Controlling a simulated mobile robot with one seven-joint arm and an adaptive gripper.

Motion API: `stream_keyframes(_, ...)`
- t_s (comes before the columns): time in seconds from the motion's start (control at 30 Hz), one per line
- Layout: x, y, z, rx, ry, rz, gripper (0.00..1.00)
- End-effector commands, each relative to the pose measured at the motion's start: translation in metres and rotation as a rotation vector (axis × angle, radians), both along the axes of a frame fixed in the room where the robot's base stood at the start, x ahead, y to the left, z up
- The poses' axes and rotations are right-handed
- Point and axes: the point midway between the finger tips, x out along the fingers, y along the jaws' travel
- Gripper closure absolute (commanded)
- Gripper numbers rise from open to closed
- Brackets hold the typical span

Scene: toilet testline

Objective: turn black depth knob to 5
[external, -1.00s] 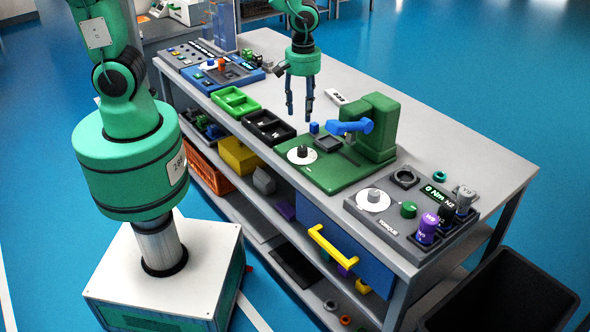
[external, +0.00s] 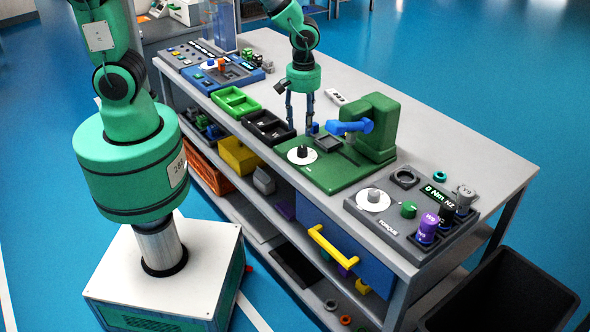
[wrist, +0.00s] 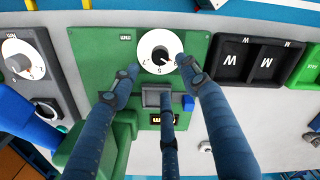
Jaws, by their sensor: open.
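The black depth knob (external: 302,151) stands in the middle of a white dial (external: 293,158) on the green base plate (external: 337,180). In the wrist view the knob (wrist: 160,54) and white dial (wrist: 147,44) lie just beyond my fingertips. The marks are too small to read surely, so I cannot tell the setting. My gripper (external: 300,129) is open and empty, pointing down, above and behind the dial. In the wrist view my gripper (wrist: 156,66) has its fingers spread, tips near the dial's lower edge; contact with the knob does not show.
A green press (external: 375,125) with a blue handle (external: 350,127) stands right of my fingers. A small grey square fixture (external: 328,144) is close to them. Black bins (external: 267,129) lie left; a torque panel (external: 400,235) with another dial is at right.

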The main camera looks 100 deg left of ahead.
Motion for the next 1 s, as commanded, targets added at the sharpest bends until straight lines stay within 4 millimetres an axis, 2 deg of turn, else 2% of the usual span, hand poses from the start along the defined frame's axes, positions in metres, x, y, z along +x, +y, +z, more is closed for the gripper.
stream_keyframes(0.03,-0.001,0.0,-0.011,-0.001,0.003,0.0,0.55)
stream_keyframes(0.3,-0.001,0.0,-0.055,-0.001,0.004,0.0,0.55)
stream_keyframes(0.5,-0.001,0.0,-0.079,0.0,0.002,0.0,0.55)
stream_keyframes(0.7,0.0,0.0,-0.09,0.0,0.0,0.0,0.55)
stream_keyframes(1.0,0.0,0.0,-0.091,0.0,0.0,0.0,0.55)
